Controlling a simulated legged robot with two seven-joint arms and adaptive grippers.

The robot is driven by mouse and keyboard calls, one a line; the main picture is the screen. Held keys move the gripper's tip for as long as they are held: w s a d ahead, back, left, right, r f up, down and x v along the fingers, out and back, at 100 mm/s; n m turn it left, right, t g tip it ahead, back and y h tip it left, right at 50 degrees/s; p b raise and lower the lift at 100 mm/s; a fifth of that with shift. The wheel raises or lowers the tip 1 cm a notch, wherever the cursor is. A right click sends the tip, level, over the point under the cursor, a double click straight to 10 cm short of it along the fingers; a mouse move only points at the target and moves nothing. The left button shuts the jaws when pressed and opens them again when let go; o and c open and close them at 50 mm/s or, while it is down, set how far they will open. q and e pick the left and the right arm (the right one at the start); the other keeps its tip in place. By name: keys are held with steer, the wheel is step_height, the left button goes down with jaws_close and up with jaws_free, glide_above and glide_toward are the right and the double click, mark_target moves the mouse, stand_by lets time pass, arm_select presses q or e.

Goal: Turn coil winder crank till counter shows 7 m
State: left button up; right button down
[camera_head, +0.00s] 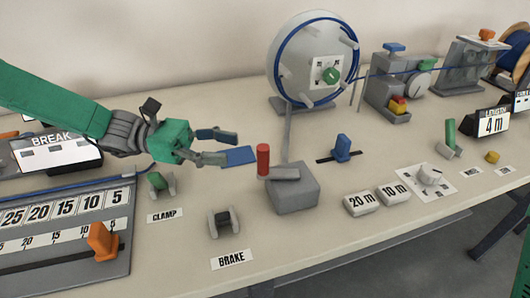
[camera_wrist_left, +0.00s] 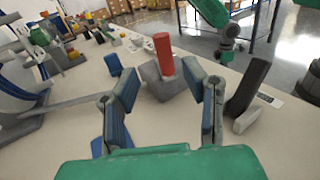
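The crank has a red upright handle (camera_head: 263,160) on a grey arm, mounted on a grey block (camera_head: 293,190). The coil winder (camera_head: 315,62) is a grey disc with a blue ring of cable, standing behind it. The counter display (camera_head: 491,124) at the right reads 4 m. My left gripper (camera_head: 232,147) is open and empty, to the left of the red handle and apart from it. In the left wrist view the red handle (camera_wrist_left: 163,52) stands beyond and between the open fingers (camera_wrist_left: 165,92). My right gripper is not in view.
A BRAKE lever (camera_head: 223,222) and a CLAMP lever (camera_head: 160,182) stand left of the crank. A blue-knobbed slider (camera_head: 342,148) and the 20 m (camera_head: 361,203) and 10 m (camera_head: 394,194) blocks are to its right. A ruler board (camera_head: 60,232) lies at left.

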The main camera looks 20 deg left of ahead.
mark_target(262, 155)
arm_select(q)
steer(key=d+b, duration=0.1)
steer(key=d, duration=0.6)
steer(key=shift+d+r, duration=0.1)
steer(key=shift+d, duration=0.3)
steer(key=shift+a, duration=0.1)
steer(key=shift+a, duration=0.1)
jaws_close()
